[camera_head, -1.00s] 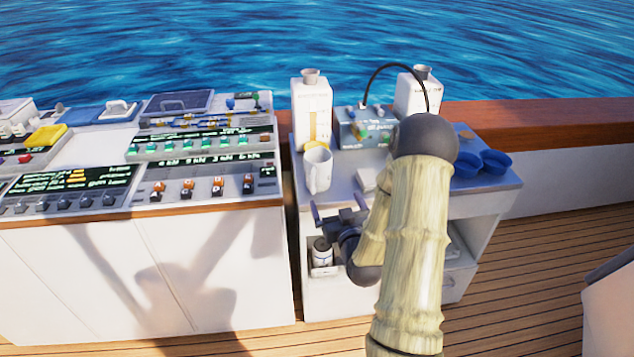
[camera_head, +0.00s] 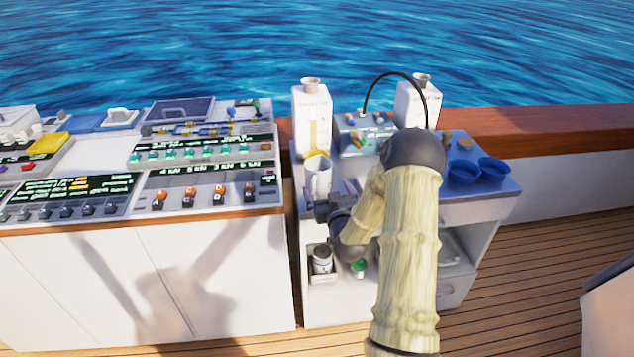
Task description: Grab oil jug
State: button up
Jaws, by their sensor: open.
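A white jug with a handle (camera_head: 318,178) stands near the front left edge of the grey cart top (camera_head: 492,205); I cannot read any label on it. My gripper (camera_head: 320,206) is open, at the jug's lower front. The gripper partly covers the jug's base, and I cannot tell whether the fingers touch it. Two taller white containers with grey caps stand at the back of the cart, one on the left (camera_head: 311,112) and one on the right (camera_head: 417,105). My arm hides much of the cart's middle and the lower part of the right container.
A teal box (camera_head: 358,140) with a black hose stands between the tall containers. Two blue bowls (camera_head: 478,170) sit at right. A white jar (camera_head: 322,260) and a green-topped item (camera_head: 358,268) are below. A control console (camera_head: 170,215) stands close at left.

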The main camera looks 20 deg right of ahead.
aim_at(322, 179)
jog(key=shift+w+d, duration=0.2)
jog(key=shift+w, duration=0.5)
jog(key=shift+w+d, duration=0.15)
jog(key=shift+w, duration=0.5)
jog(key=shift+w, duration=0.1)
jog(key=shift+w+d+f+p, duration=0.15)
jog(key=shift+w+p, duration=0.15)
jog(key=shift+w, duration=1)
jog(key=shift+w+d+f+p, duration=0.15)
jog(key=shift+w+p, duration=0.1)
jog(key=shift+w, duration=1)
jog(key=c, duration=1.3)
